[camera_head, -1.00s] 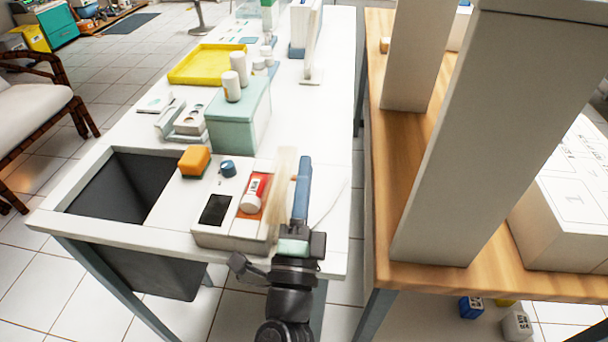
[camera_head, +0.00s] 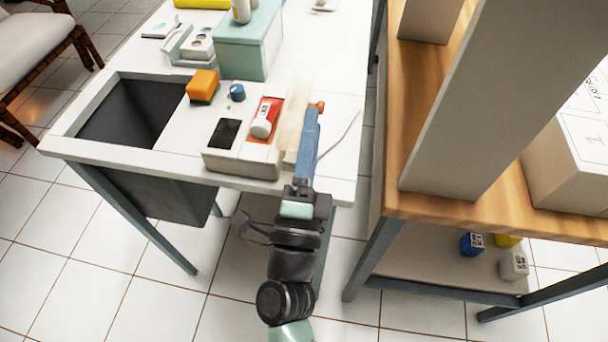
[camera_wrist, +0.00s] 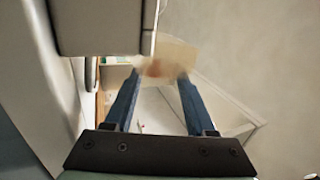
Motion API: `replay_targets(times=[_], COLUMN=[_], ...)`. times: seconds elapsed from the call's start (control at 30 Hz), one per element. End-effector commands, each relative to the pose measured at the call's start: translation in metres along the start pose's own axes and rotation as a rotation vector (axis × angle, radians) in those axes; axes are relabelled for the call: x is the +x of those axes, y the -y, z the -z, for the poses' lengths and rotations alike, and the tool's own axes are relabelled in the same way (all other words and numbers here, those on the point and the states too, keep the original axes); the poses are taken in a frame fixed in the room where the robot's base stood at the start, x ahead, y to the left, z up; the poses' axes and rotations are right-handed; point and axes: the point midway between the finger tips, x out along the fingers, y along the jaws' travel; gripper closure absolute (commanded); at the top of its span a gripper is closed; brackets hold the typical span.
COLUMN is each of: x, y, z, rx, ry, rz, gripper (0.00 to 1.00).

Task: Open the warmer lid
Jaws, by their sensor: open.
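The warmer (camera_head: 240,163) is a white box with a black panel at the table's front right corner. A red and white tube (camera_head: 265,117) lies on its orange bed. The warmer's pale, see-through lid (camera_head: 294,120) stands raised on edge along the right side, leaving the bed uncovered. An orange knob (camera_head: 319,104) shows on the lid's right, by my fingertips. My gripper (camera_head: 311,112) has long blue fingers and is right of the lid. In the wrist view the fingers (camera_wrist: 156,80) are apart, with the lid (camera_wrist: 180,52) and blurred orange knob beyond their tips. Contact cannot be told.
An orange block (camera_head: 203,84), a small blue jar (camera_head: 237,92) and a green box (camera_head: 247,45) stand behind the warmer. A dark bin opening (camera_head: 135,108) is at left. A wooden shelf unit (camera_head: 425,190) stands to the right, across a narrow gap.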

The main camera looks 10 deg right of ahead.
Motion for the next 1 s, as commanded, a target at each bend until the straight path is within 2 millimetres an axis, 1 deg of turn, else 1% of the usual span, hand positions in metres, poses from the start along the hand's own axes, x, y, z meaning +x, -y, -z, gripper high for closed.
replay_targets(times=[0.03,0.2,0.4,0.6,1.0], x=[-0.013,-0.046,-0.072,-0.08,-0.08], y=[-0.003,-0.002,-0.001,0.0,0.0], z=[-0.001,-0.001,-0.001,-0.001,-0.001], rx=[0.0,0.0,0.0,0.002,0.001], ry=[0.004,0.004,0.002,0.001,0.001], rz=[-0.004,-0.005,-0.003,0.001,0.0], gripper=[0.44,0.44,0.44,0.44,0.44])
